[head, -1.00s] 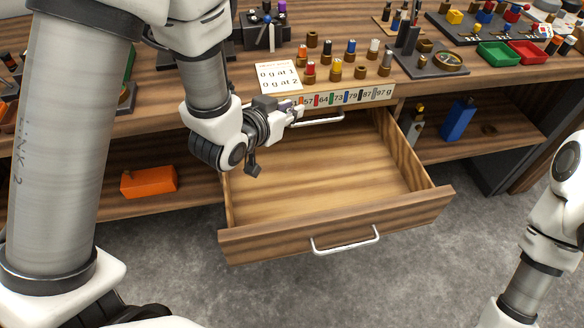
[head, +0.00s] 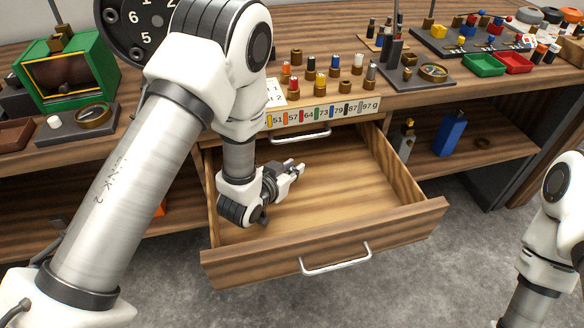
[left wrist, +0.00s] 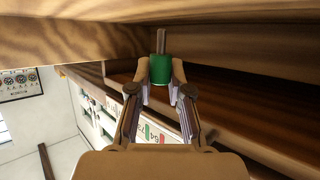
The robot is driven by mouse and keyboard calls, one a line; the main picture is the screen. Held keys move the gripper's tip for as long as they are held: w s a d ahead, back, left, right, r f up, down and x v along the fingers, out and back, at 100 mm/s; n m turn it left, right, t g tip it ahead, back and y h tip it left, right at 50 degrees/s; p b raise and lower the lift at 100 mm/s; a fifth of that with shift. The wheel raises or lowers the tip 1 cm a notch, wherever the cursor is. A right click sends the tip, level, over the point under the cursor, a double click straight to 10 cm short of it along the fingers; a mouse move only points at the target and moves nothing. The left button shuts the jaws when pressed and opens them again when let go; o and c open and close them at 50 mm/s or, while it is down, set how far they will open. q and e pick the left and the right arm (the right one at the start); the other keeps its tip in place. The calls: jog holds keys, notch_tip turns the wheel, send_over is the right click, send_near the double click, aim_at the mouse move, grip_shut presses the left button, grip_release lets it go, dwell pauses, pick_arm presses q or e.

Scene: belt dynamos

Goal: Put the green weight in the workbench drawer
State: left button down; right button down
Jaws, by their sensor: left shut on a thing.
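The green weight (left wrist: 160,73) is a small green cylinder with a thin metal stem, held between the fingertips of my left gripper (head: 295,169) in the left wrist view. In the head view the weight cannot be made out at the fingertips. The workbench drawer (head: 325,252) is pulled open, and its visible floor is bare. My left gripper is over the drawer's left part, pointing right; its height above the floor is hard to tell. My right arm shows at the right edge of the head view, but its gripper is out of view.
Several coloured weights stand on the bench above a labelled strip (head: 322,112). A green-framed box (head: 68,72) and a dial gauge (head: 92,115) are on the bench at left.

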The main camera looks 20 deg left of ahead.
pick_arm(q)
jog(key=shift+f+b, duration=0.45)
jog(key=shift+f, duration=0.1)
jog(key=c, duration=1.1)
grip_release()
jog(key=shift+r, duration=0.25)
jog(key=shift+r+p, duration=0.6)
jog(key=shift+p, duration=0.05)
jog(key=v, duration=0.7)
jog(key=shift+s, duration=0.25)
jog(key=shift+f, duration=0.1)
